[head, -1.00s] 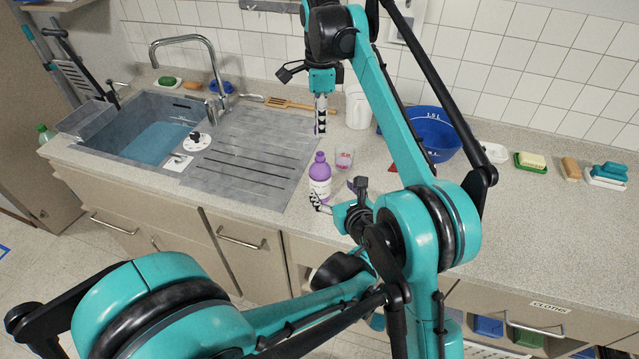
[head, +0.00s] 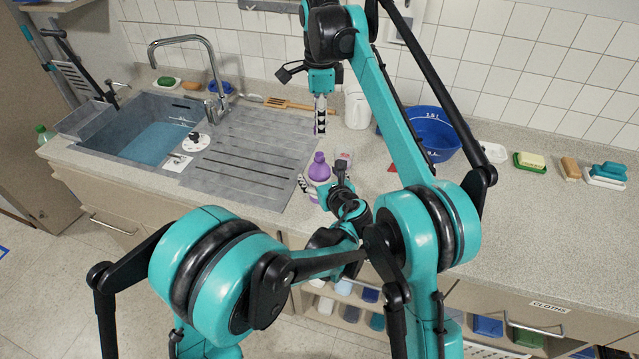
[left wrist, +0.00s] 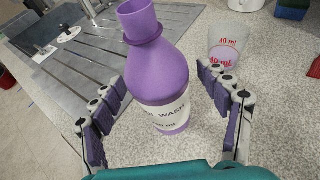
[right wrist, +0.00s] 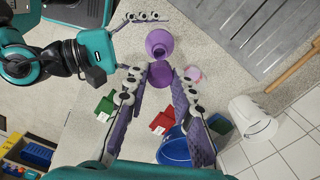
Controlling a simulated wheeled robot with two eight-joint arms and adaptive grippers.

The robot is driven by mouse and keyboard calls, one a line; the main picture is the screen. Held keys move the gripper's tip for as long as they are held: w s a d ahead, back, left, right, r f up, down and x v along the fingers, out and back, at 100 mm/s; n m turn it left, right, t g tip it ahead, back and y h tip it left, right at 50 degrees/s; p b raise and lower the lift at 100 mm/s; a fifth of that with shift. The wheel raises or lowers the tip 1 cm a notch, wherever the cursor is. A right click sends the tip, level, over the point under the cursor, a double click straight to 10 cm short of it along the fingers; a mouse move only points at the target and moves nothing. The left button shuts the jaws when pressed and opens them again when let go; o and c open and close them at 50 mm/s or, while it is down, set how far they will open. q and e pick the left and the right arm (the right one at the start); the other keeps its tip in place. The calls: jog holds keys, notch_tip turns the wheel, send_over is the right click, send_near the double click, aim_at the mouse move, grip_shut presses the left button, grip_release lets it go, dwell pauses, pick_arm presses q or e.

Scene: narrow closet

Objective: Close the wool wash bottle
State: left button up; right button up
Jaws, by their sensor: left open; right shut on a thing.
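The purple wool wash bottle (head: 319,168) stands upright on the counter beside the drainboard. In the left wrist view the bottle (left wrist: 158,68) shows a white label and a bare, uncapped neck. My left gripper (head: 322,178) is open, with one finger on each side of the bottle; contact cannot be told. It also shows in the left wrist view (left wrist: 158,75). My right gripper (head: 320,132) points down, above and behind the bottle. In the right wrist view it is shut on a round purple cap (right wrist: 161,74), apart from the bottle (right wrist: 159,43).
A clear measuring cup (left wrist: 228,42) with red marks stands close behind the bottle. A white jug (head: 357,110) and a blue bowl (head: 440,135) stand near the wall. The sink (head: 150,130) is at the left. The counter's right front is clear.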

pick_arm(q)
grip_shut()
pick_arm(e)
jog(key=shift+a+f, duration=0.1)
jog(key=shift+f, duration=2.4)
jog(key=shift+f, duration=0.9)
jog(key=shift+f, duration=0.55)
